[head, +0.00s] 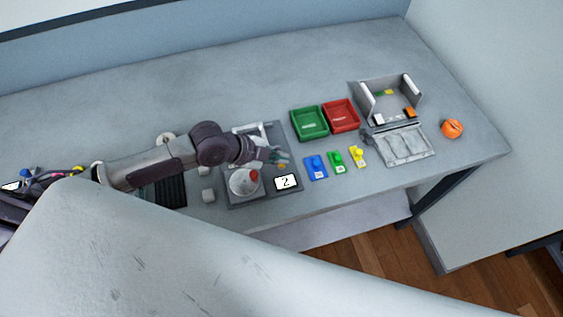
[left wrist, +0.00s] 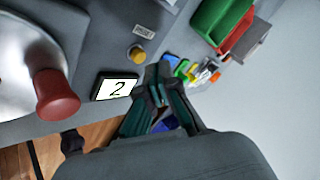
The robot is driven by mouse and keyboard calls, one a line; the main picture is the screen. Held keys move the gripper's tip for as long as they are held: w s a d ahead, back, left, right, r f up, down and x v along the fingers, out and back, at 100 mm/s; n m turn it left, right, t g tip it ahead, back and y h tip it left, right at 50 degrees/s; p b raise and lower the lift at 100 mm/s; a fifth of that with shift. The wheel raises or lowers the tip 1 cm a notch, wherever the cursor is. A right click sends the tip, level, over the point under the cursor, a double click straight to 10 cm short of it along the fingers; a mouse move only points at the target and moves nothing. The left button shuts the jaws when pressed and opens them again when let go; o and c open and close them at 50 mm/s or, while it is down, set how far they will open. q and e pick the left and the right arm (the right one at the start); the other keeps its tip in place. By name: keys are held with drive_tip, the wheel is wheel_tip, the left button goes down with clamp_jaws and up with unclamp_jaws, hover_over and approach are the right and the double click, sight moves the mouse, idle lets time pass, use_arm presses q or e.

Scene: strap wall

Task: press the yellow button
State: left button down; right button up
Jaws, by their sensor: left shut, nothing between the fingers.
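A round yellow button (left wrist: 137,54) sits on the grey panel beside a small printed label in the left wrist view. In the head view it is small and partly blocked by my gripper. My left gripper (head: 279,157) is above the panel; its dark teal fingers are together and empty in the left wrist view (left wrist: 160,85). They appear apart from the button, to its lower right in that view. My right gripper is not in view.
Blue (head: 316,167), green (head: 337,161) and yellow (head: 357,156) pieces lie to the right. Green (head: 310,123) and red (head: 341,115) bins are behind them. An orange object (head: 452,128) is near the table's right end.

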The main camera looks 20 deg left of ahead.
sight(279, 165)
use_arm(q)
drive_tip(key=shift+f, duration=0.1)
idle(0.4)
drive_tip(key=shift+f, duration=0.35)
drive_tip(key=shift+f+b, duration=0.45)
drive_tip(key=shift+b, duration=0.05)
idle(0.5)
drive_tip(key=shift+r, duration=0.15)
drive_tip(key=shift+r+p, duration=0.75)
drive_tip(key=shift+p, duration=0.1)
wheel_tip(279, 165, up, 5)
drive_tip(key=p, duration=0.4)
drive_tip(key=shift+p, duration=0.3)
